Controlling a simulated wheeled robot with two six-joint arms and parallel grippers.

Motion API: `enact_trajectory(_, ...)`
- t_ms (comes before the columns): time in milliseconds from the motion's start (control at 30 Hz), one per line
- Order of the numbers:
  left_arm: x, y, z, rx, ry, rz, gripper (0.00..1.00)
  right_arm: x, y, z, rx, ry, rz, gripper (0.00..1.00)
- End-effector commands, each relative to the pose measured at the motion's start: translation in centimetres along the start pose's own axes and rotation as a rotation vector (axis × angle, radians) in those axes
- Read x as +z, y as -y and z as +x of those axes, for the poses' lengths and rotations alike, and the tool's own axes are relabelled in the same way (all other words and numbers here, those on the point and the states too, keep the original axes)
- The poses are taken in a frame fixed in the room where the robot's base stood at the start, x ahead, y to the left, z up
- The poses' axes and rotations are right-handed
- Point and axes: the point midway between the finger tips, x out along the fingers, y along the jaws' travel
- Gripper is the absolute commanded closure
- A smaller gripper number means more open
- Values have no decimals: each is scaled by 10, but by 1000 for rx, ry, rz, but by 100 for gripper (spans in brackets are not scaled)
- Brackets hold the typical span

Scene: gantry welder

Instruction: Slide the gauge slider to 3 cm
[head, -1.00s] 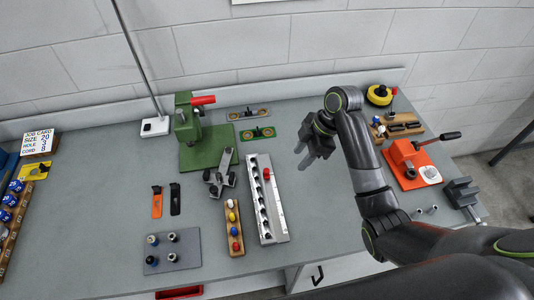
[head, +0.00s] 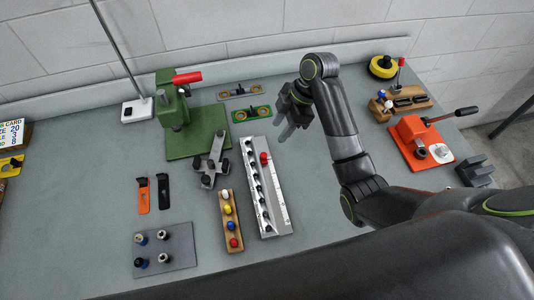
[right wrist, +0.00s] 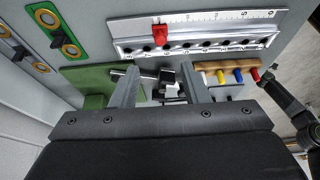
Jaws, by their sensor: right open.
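The gauge (head: 279,208) is a long pale metal rail with a row of dark round holes or pegs and a ruler scale along one edge. Its red slider (head: 264,158) sits near the rail's far end. In the right wrist view the red slider (right wrist: 160,34) is toward the left end of the gauge (right wrist: 215,46), with the scale's 0 at the right end. My right gripper (head: 285,127) is open and empty, above the bench just beyond the slider. Its two fingers (right wrist: 160,88) show apart in the wrist view.
A wooden block with coloured pegs (head: 230,222) lies left of the gauge. A grey linkage (head: 211,163) and a green press (head: 186,130) stand left and behind. Green (head: 252,113) and grey plates lie behind. An orange lever tool (head: 415,143) is at right.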

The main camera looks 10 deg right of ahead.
Motion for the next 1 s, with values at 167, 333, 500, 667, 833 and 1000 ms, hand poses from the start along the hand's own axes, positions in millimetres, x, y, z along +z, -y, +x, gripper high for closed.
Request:
enact_trajectory(167, -20, -3, 27, 1, -34, 3, 64, 2, 0, 29, 0, -1, -1, 59)
enact_trajectory(333, -20, -5, 46, 1, -37, 3, 64, 2, 0, 50, 0, 0, -1, 59)
enact_trajectory(500, -14, -4, 39, 1, -27, 2, 64, -1, 1, 74, -6, -2, 2, 59)
enact_trajectory(667, -11, -4, 37, 1, -22, 2, 64, 0, 1, 96, -4, -1, 2, 59)
enact_trajectory(833, -9, -4, 37, 1, -20, 1, 64, 0, 0, 105, -1, 0, 0, 59)
enact_trajectory(1000, -9, -4, 37, 1, -19, 1, 64, 0, 0, 107, 0, 1, 0, 59)
